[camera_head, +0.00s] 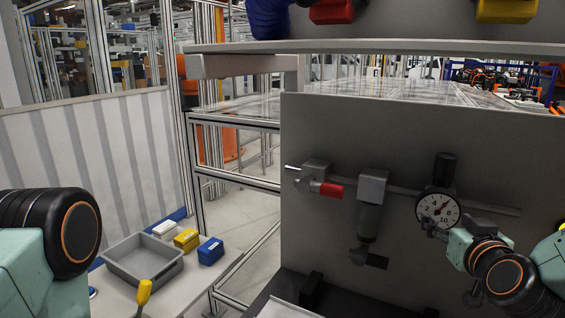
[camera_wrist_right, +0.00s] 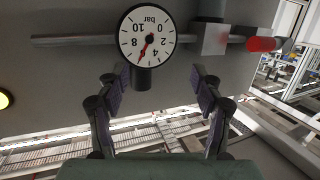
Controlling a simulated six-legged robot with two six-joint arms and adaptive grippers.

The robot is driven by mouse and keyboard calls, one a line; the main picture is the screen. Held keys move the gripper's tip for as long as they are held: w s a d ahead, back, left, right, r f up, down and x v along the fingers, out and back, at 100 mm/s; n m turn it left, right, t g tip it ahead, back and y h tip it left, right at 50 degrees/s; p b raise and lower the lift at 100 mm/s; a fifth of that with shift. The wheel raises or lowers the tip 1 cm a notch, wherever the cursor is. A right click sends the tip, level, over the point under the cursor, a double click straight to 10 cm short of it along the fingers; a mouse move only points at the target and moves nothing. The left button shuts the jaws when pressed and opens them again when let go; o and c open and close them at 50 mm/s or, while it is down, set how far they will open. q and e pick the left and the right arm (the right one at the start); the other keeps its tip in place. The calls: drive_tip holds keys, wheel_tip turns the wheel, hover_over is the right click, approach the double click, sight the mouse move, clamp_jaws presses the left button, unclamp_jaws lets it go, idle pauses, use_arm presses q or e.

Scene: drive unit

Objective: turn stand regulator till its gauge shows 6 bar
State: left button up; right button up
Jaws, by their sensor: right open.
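The stand regulator has a black knob (camera_head: 445,170) above its round white gauge (camera_head: 438,210), on a pipe along the grey panel. In the right wrist view the gauge (camera_wrist_right: 146,34) appears upside down; its red needle points close to the 6. The knob (camera_wrist_right: 142,79) hangs below it there. My right gripper (camera_head: 433,229) is at the gauge's lower edge in the head view. In the right wrist view its two fingers (camera_wrist_right: 160,78) are open, with the knob between their lines of reach, nearer the left finger. I cannot tell whether they touch it. My left gripper is out of view.
A valve with a red handle (camera_head: 331,190) and a filter unit (camera_head: 371,204) sit on the same pipe to the left. A shelf (camera_head: 400,48) runs above the panel. A grey bin (camera_head: 143,262) and small boxes stand on the left table.

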drive_tip(key=s+a+f+g+y, duration=0.1)
drive_tip(key=s+a+f+g, duration=0.1)
drive_tip(key=f, duration=0.5)
drive_tip(key=s+a+f+n+g+y, duration=0.1)
drive_tip(key=s+a+f+g, duration=0.1)
drive_tip(key=f, duration=0.5)
drive_tip(key=s+a+f+g+y, duration=0.1)
drive_tip(key=s+a+f+g, duration=0.1)
drive_tip(key=s+f, duration=0.4)
drive_tip(key=shift+a+f+n+g, duration=0.35)
drive_tip(key=shift+a+f, duration=0.3)
drive_tip(key=shift+a, duration=0.25)
drive_tip(key=s+a+f+g, duration=0.2)
drive_tip(key=s+f+g, duration=0.2)
drive_tip(key=s+f, duration=0.55)
drive_tip(key=s+a+f+g, duration=0.3)
drive_tip(key=s+f+g, duration=0.2)
drive_tip(key=s, duration=1)
wheel_tip(320, 180, down, 20)
drive_tip(key=b, duration=2)
drive_tip(key=shift+s+d+r, duration=0.15)
drive_tip(key=shift+s+d, duration=0.05)
drive_tip(key=shift+s, duration=0.05)
